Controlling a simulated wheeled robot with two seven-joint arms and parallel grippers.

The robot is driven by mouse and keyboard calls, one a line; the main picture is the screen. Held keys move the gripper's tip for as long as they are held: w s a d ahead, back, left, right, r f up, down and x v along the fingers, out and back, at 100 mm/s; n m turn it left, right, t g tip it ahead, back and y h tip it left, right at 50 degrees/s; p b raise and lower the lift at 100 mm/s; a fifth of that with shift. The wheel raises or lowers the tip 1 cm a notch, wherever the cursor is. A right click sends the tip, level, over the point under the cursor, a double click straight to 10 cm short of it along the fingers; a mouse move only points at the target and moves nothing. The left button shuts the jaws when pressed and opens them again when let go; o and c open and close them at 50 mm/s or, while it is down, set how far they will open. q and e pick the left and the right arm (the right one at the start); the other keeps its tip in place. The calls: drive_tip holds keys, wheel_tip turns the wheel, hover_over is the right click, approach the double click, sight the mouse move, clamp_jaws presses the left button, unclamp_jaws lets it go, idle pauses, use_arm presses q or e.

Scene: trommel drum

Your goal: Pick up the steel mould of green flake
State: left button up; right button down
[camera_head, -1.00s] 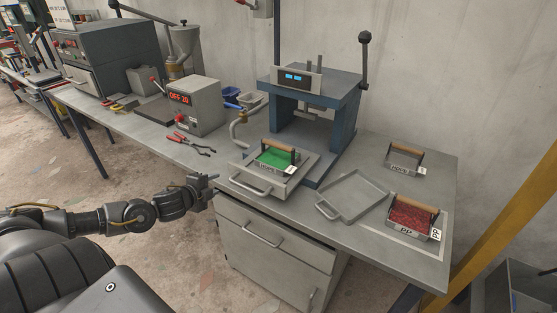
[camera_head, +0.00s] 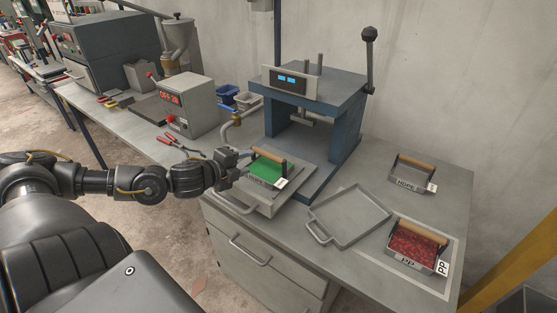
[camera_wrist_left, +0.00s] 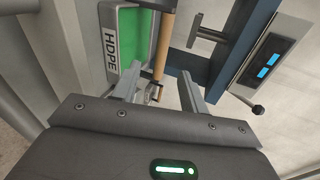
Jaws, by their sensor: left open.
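The steel mould of green flake (camera_head: 268,173) sits on a grey tray (camera_head: 228,193) at the front of the blue press. It has a wooden bar handle on top and a white tag. In the left wrist view the mould (camera_wrist_left: 110,48) shows its HDPE label, green fill and wooden handle (camera_wrist_left: 163,48). My left gripper (camera_head: 243,157) is open at the left side of the mould, near the handle's left end. In the wrist view the handle's end lies between the two fingers (camera_wrist_left: 160,84), with gaps on both sides; contact cannot be told. My right gripper is out of view.
The blue press (camera_head: 342,120) with its lever stands just behind the mould. An empty grey tray (camera_head: 350,215), a red PP mould (camera_head: 412,248) and another HDPE mould (camera_head: 408,178) are on the right. A control box (camera_head: 187,103) and red pliers (camera_head: 172,139) are on the left.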

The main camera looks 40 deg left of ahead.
sight(266, 156)
use_arm(q)
drive_tip(key=x, duration=0.4)
drive_tip(key=shift+w+a+r, duration=0.1)
drive_tip(key=shift+a+r, duration=0.05)
drive_tip(key=shift+r, duration=0.05)
drive_tip(key=shift+w+f, duration=0.25)
drive_tip(key=shift+w, duration=0.3)
drive_tip(key=shift+w+f, duration=0.15)
drive_tip(key=shift+w, duration=0.1)
drive_tip(key=x, duration=0.1)
drive_tip(key=p+x, duration=0.1)
drive_tip(key=x, duration=0.2)
drive_tip(key=shift+w+d+p, duration=0.3)
drive_tip(key=shift+w+p, duration=0.05)
drive_tip(key=shift+w+f, duration=0.2)
drive_tip(key=shift+w, duration=0.1)
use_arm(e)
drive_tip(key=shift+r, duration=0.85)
use_arm(q)
drive_tip(key=shift+s, duration=0.1)
